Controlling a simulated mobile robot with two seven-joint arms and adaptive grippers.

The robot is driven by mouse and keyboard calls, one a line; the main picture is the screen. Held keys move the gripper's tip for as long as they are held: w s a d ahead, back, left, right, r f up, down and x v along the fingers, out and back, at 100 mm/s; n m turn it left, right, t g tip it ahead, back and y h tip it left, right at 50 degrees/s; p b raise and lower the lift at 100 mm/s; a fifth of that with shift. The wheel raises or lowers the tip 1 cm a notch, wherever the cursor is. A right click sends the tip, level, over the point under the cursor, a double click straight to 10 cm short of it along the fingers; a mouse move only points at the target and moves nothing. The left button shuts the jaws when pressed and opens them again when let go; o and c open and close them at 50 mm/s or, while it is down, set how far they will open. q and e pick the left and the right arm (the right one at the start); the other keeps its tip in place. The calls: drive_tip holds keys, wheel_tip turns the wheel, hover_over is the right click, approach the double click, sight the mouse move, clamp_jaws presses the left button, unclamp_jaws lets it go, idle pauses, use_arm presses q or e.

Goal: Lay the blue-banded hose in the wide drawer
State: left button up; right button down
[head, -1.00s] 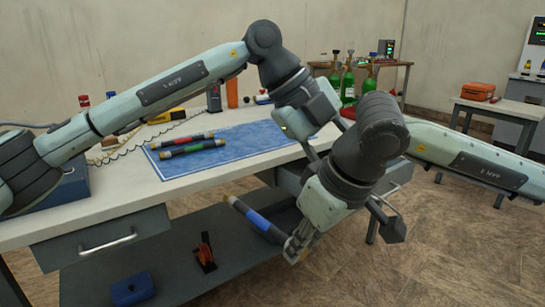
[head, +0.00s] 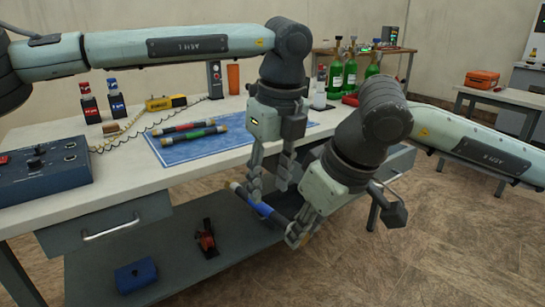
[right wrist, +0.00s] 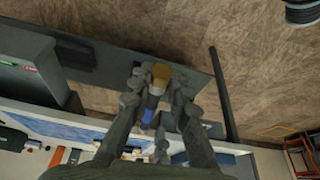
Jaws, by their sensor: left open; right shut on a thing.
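The blue-banded hose (head: 265,210) is a dark tube with a blue band, held tilted in front of the bench edge. My right gripper (head: 298,233) is shut on it near its lower right end. In the right wrist view, the hose's brass-coloured end (right wrist: 161,74) and blue band (right wrist: 151,103) show between the fingers. My left gripper (head: 268,193) points down, open, over the hose's upper left part; I cannot tell whether it touches. A drawer (head: 397,163) at the bench's right is pulled out, partly hidden by my right arm. A left drawer (head: 105,232) is shut.
Two banded hoses, one red (head: 182,126) and one green (head: 192,138), lie on the blue mat (head: 185,155). A blue control box (head: 45,172) stands at the bench's left. The lower shelf (head: 185,268) holds a blue box (head: 136,275) and a red-and-black item (head: 207,238).

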sight(262, 207)
use_arm(q)
drive_tip(key=shift+w+a+f, duration=0.1)
drive_tip(key=shift+w+f, duration=0.05)
drive_tip(key=shift+f, duration=0.95)
drive_tip(key=shift+w+a+f, duration=0.1)
drive_tip(key=shift+f, duration=0.95)
drive_tip(key=shift+d, duration=0.1)
clamp_jaws()
use_arm(e)
drive_tip(key=shift+s, duration=0.1)
drive_tip(key=c, duration=1.6)
unclamp_jaws()
drive_tip(key=shift+a, duration=0.1)
drive_tip(key=shift+o, duration=1.3)
drive_tip(key=shift+r, duration=0.1)
